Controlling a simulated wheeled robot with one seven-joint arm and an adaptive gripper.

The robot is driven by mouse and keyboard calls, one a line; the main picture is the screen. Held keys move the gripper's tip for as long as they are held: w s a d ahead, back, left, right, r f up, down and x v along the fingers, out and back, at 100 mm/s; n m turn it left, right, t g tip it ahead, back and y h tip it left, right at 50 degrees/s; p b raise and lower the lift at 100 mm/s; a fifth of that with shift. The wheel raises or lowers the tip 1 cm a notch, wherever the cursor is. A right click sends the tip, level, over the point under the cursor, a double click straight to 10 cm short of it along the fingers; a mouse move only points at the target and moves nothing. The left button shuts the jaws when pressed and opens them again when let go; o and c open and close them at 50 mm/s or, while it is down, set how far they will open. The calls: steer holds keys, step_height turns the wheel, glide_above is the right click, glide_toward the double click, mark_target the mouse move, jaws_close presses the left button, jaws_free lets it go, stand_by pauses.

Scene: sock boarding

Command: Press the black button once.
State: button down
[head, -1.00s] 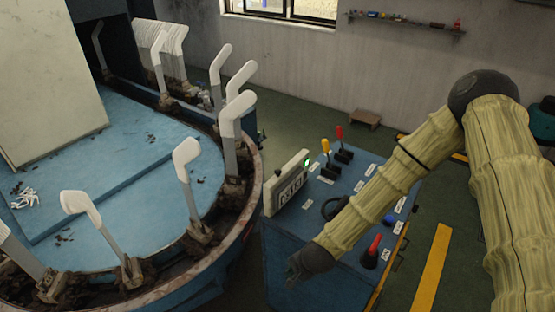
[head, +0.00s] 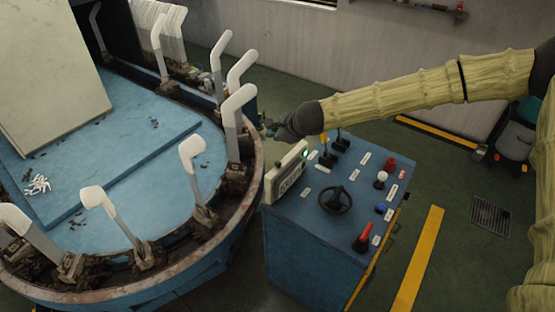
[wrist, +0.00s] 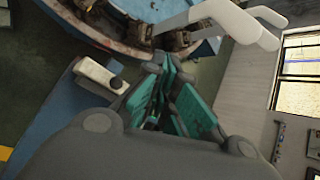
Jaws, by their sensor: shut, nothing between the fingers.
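A dark, rounded button-like piece (wrist: 116,82) shows at the end of the pale counter box (wrist: 97,74) in the wrist view; I take it for the black button, but the picture is blurry. In the head view the counter box (head: 288,173) stands on the left edge of the blue control console (head: 310,240), its green light lit. No black button can be made out there. My gripper (head: 268,124) is shut and empty, above and behind the box, apart from it as far as I can tell. Its teal finger pads (wrist: 168,92) show in the wrist view.
The console carries a black handwheel (head: 335,200), a red lever (head: 363,241), a blue button (head: 380,209), a white knob (head: 380,179) and a red knob (head: 389,164). Upright white sock boards (head: 234,110) stand on the round machine (head: 250,198) close left of my gripper.

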mark_target(276, 164)
steer(key=shift+w+r, duration=0.1)
steer(key=shift+r, duration=0.05)
stand_by(0.3)
steer(key=shift+f+b, duration=3.2)
steer(key=shift+f, duration=1.25)
steer(key=shift+f, duration=0.15)
steer(key=shift+f+b, duration=0.25)
steer(key=shift+b, duration=0.1)
steer(key=shift+f+b, duration=0.45)
steer(key=shift+f, duration=0.2)
steer(key=shift+r, duration=0.1)
steer(key=shift+r+p, duration=0.75)
steer(key=shift+r, duration=0.2)
